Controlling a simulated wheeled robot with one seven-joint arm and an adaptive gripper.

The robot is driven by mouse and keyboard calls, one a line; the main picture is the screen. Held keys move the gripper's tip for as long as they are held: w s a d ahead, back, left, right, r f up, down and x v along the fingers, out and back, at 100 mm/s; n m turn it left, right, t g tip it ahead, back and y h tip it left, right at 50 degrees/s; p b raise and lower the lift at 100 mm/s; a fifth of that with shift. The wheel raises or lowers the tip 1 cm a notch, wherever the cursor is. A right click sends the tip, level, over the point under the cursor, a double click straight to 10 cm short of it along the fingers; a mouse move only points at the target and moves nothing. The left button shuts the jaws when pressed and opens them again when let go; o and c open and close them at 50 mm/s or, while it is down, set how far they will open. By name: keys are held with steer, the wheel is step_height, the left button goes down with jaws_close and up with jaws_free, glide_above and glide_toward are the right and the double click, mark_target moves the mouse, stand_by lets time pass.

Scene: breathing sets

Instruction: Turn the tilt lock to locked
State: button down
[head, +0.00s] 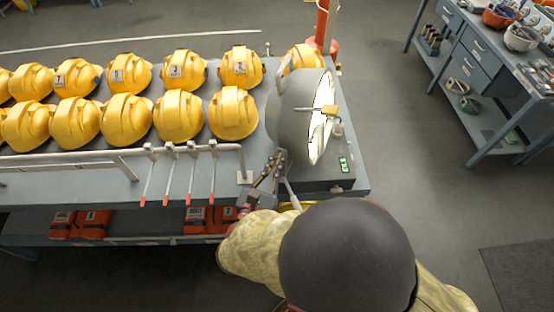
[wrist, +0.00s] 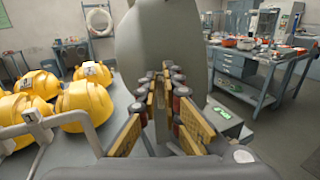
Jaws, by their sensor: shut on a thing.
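The grey round housing (head: 288,108) with a bright white face stands on a grey box at the bench's right end. It rises ahead of my fingers in the wrist view (wrist: 158,40). My gripper (head: 276,162) is at the lower left edge of the housing. In the wrist view, its fingers (wrist: 166,88) converge against the housing's lower part, shut on what seems to be the tilt lock. The lock is mostly hidden between the fingers, and I cannot read its setting. A pale grey rod (head: 291,192) slants down beside the gripper.
A rail with red-tipped levers (head: 192,160) runs along the front edge. The grey box shows a green display (head: 344,164). A blue workbench (head: 480,75) stands at right, with open floor between.

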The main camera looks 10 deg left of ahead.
stand_by(0.4)
steer(key=m+b, duration=0.6)
steer(key=b, duration=0.3)
steer(key=d+f+m+b, duration=0.1)
steer(key=m+b, duration=0.4)
steer(key=b, duration=0.4)
steer(key=d+f+m+b, duration=0.1)
steer(key=m+b, duration=0.5)
steer(key=b, duration=0.2)
steer(key=shift+s+f+m+b, duration=0.1)
steer(key=shift+s+m+b, duration=0.05)
steer(key=shift+m+b, duration=0.2)
steer(key=shift+b, duration=0.4)
steer(key=c, duration=2)
jaws_free()
